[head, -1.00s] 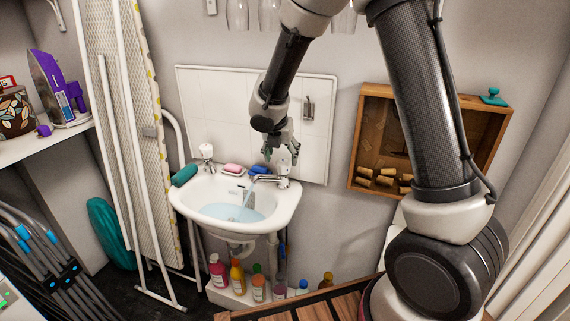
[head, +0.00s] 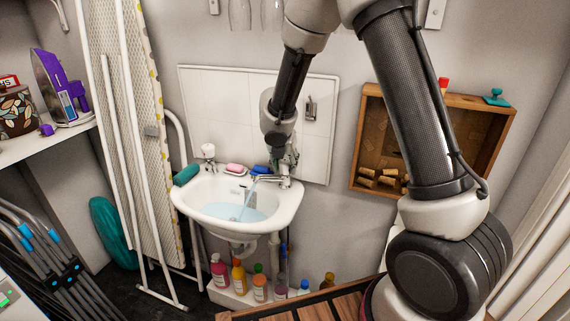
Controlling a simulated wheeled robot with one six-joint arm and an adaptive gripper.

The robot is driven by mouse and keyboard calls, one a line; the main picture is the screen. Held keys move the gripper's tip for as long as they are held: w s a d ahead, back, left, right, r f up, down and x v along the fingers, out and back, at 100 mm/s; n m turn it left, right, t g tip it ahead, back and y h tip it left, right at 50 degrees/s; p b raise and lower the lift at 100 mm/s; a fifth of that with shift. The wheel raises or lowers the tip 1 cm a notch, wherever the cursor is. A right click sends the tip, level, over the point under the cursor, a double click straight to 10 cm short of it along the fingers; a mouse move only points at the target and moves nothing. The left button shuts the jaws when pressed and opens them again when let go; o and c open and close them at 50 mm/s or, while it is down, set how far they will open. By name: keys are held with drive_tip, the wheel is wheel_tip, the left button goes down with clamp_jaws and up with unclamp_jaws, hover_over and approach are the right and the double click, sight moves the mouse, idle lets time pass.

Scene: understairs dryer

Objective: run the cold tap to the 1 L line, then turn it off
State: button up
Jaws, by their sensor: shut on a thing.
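A white wall basin (head: 280,207) holds a pool of pale blue water (head: 225,211). A chrome tap (head: 268,179) stands at its back right, and a blue stream runs from its spout into the basin. My gripper (head: 285,166) is over the right tap, shut on its handle, which it mostly hides. A second tap with a white top (head: 208,152) stands at the back left and shows no stream. I cannot make out a 1 L line or a measuring vessel in this view.
A green item (head: 186,174), a pink soap (head: 235,169) and a blue item (head: 261,170) lie along the basin's back rim. A wooden box with corks (head: 440,104) hangs at right. An ironing board (head: 128,110) leans at left. Bottles (head: 239,277) stand below.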

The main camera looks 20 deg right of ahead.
drive_tip(key=m, duration=0.2)
drive_tip(key=m+g+h, duration=0.1)
drive_tip(key=m, duration=0.1)
drive_tip(key=shift+w+a+m, duration=0.1)
drive_tip(key=shift+w+m, duration=0.05)
drive_tip(key=shift+m, duration=0.25)
drive_tip(key=m+g+h, duration=0.1)
drive_tip(key=m+g, duration=0.1)
drive_tip(key=m, duration=0.3)
drive_tip(key=shift+w, duration=0.1)
idle(0.6)
drive_tip(key=o, duration=1)
drive_tip(key=shift+o, duration=0.2)
drive_tip(key=v, duration=0.8)
drive_tip(key=shift+w, duration=0.1)
